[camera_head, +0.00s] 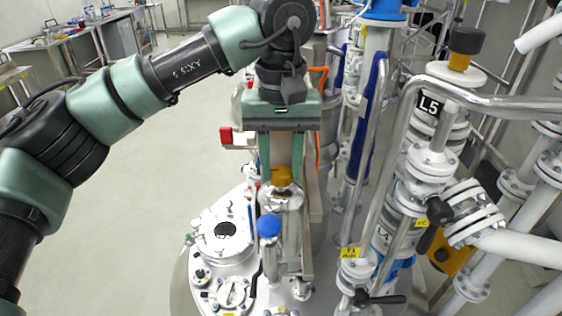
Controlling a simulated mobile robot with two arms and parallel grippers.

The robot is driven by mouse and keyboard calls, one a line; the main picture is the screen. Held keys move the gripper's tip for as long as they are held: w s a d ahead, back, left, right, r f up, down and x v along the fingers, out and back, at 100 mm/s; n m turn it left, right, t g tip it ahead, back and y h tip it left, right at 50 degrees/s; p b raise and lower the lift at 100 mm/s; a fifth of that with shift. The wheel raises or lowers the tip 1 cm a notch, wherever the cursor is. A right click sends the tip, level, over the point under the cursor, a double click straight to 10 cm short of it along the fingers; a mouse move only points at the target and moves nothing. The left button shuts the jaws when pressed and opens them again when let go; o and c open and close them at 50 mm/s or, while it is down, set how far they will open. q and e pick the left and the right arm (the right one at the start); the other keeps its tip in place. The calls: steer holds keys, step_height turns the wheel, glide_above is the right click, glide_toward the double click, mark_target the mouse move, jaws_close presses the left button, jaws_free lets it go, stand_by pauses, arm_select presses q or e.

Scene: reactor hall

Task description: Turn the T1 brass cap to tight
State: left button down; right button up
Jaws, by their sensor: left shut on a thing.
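The brass cap (281,176) sits on top of a pale metal fitting (281,198) above the reactor lid, near the middle of the view. My left gripper (282,170) points straight down from above, with one finger on each side of the cap. It is shut on the cap, whose upper part is between the fingers. I cannot tell from this view how far the cap is turned. My right gripper does not show.
A blue-capped post (269,226) stands just in front of the fitting. The reactor lid (211,268) carries ports and gauges. White flanged pipes and valves (430,170) crowd the right, with a yellow T1 AIR label (351,252). Open floor (150,190) lies left.

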mark_target(281, 170)
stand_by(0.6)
arm_select(q)
steer(key=c, duration=1)
jaws_free()
steer(key=shift+r, duration=0.1)
steer(key=shift+r, duration=0.3)
step_height(281, 170, up, 7)
steer(key=shift+r+b, duration=0.1)
steer(key=shift+b, duration=0.5)
